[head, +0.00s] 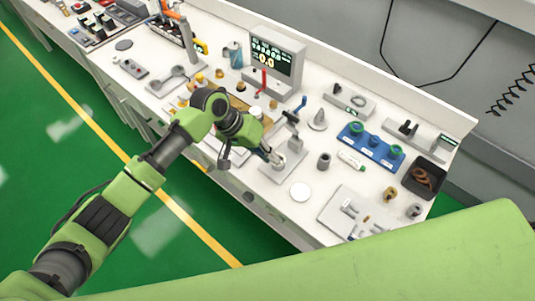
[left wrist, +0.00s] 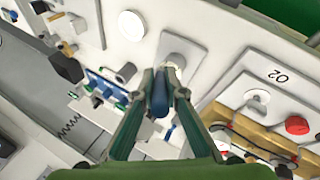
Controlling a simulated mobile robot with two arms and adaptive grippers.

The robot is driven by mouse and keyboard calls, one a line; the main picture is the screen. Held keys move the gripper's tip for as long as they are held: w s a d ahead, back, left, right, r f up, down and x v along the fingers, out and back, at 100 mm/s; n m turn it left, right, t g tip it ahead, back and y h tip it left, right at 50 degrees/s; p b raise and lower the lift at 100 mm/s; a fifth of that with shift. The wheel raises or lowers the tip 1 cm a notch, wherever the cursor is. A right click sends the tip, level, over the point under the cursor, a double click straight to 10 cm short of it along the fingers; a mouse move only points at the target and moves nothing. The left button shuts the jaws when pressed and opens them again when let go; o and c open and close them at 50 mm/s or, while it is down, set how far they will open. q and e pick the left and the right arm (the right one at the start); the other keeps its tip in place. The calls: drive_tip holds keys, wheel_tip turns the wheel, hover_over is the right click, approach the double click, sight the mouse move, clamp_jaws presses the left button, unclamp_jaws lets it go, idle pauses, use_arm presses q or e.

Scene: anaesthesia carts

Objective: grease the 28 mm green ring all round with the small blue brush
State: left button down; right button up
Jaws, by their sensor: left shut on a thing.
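My left gripper (head: 271,156) is over the middle of the white bench, by a grey plate (head: 272,176). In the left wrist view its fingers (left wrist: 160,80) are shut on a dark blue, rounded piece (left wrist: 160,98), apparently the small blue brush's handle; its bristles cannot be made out. A blue tray (head: 371,148) to the right bears green rings, one (head: 356,127) at its left end and another (head: 396,150) at its right end. I cannot read which is 28 mm. The tray also shows in the left wrist view (left wrist: 104,88). My right gripper is out of view.
A white tube with green marking (head: 351,159) lies in front of the tray. A dark cylinder (head: 323,160) and a white disc (head: 301,192) stand near the gripper. A display box (head: 275,55) is behind. A black bin (head: 425,177) is at the right end.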

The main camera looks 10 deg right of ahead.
use_arm(q)
drive_tip(key=shift+f, duration=0.1)
idle(1.3)
drive_tip(key=shift+p, duration=0.35)
wheel_tip(320, 180, up, 3)
drive_tip(key=p, duration=0.2)
drive_tip(key=shift+f+p, duration=0.15)
drive_tip(key=shift+p, duration=0.15)
wheel_tip(320, 180, up, 2)
drive_tip(key=shift+p, duration=0.75)
drive_tip(key=shift+r, duration=1.2)
